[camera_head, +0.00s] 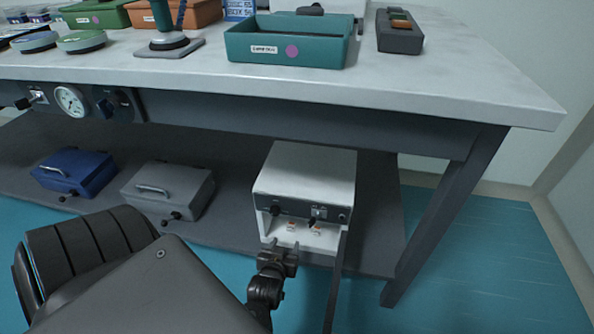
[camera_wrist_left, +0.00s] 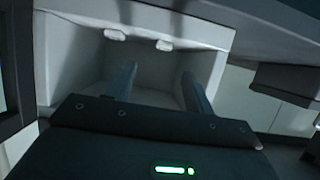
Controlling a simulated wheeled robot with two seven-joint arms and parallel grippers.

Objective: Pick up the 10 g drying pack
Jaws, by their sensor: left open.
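Two small pale packs with orange marks lie inside the open front of a white box (camera_head: 305,172) on the lower shelf: a left pack (camera_head: 291,226) and a right pack (camera_head: 316,229). Their print is too small to read, so I cannot tell which is the 10 g drying pack. In the left wrist view two small whitish pieces, one (camera_wrist_left: 115,35) and another (camera_wrist_left: 163,45), show near the top of the white cavity. My left gripper (camera_head: 283,247) is open and empty at the box's front opening, its fingers (camera_wrist_left: 159,72) pointing inward. My right gripper is not in view.
The table top (camera_head: 480,90) overhangs the shelf. A grey case (camera_head: 168,190) and a blue case (camera_head: 75,172) stand left of the box. A table leg (camera_head: 440,220) is to the right. A teal bin (camera_head: 288,45) sits on the table top.

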